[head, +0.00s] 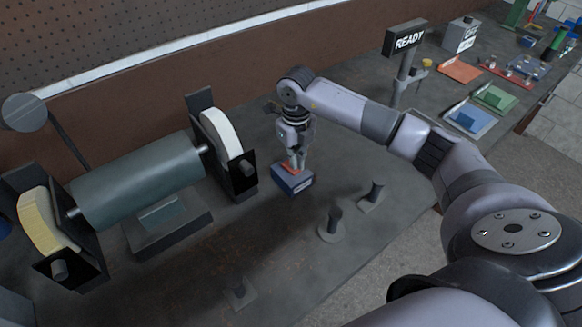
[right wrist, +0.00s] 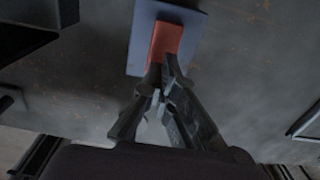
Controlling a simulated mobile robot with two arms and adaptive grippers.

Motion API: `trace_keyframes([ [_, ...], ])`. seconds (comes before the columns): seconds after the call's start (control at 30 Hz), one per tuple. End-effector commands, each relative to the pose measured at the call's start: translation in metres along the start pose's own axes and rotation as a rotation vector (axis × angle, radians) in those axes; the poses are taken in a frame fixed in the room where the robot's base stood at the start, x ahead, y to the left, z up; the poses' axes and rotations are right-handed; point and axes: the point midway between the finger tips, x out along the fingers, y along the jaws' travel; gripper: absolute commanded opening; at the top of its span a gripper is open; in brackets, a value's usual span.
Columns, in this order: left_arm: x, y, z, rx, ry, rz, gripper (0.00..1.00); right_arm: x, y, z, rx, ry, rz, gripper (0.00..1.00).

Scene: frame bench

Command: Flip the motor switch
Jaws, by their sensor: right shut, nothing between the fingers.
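The motor switch is a small blue box (head: 292,182) with a red rocker (head: 288,168) on top, standing on the bench right of the motor. My right gripper (head: 298,165) points down at it, shut and empty, with its fingertips at the red rocker. In the right wrist view the closed fingertips (right wrist: 162,75) are at the near end of the red rocker (right wrist: 166,40), on the blue box (right wrist: 138,45). I cannot tell whether they press on it, or which way the rocker is tilted. My left gripper is not in view.
A large grey cylinder (head: 140,182) sits between two black brackets with pale curved pieces (head: 222,135) left of the switch. Short dark posts (head: 333,222) stand in front.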

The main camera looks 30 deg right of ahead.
Motion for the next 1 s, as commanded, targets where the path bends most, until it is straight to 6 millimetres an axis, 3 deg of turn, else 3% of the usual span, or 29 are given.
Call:
trace_keyframes([
  [1.0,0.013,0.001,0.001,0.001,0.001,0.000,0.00,0.016,0.000,0.000,0.000,0.001,0.000,0.00],
])
